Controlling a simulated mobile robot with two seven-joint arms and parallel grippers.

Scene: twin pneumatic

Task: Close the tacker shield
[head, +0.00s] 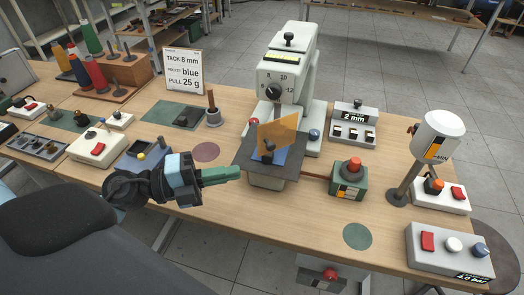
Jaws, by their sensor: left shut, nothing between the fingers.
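The tacker (290,75) is a pale grey-white machine with a numbered dial, standing at the middle of the table. Its shield appears to be the orange translucent panel (279,132), which stands steeply, turned at an angle, above the dark plate (248,158) at the machine's front. A dark knob and a blue piece (268,158) show below the panel; the panel hides part of what lies behind it. My left gripper (236,173) has green fingers, is shut and empty, and points right at the plate's left front side, near its edge. My right gripper is not in view.
A green box with a red button (349,180) stands right of the plate. A blue-grey tray with a yellow ball (143,154) lies behind my left wrist. A white lamp-like device (438,136) stands at the right. The front table edge is mostly clear.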

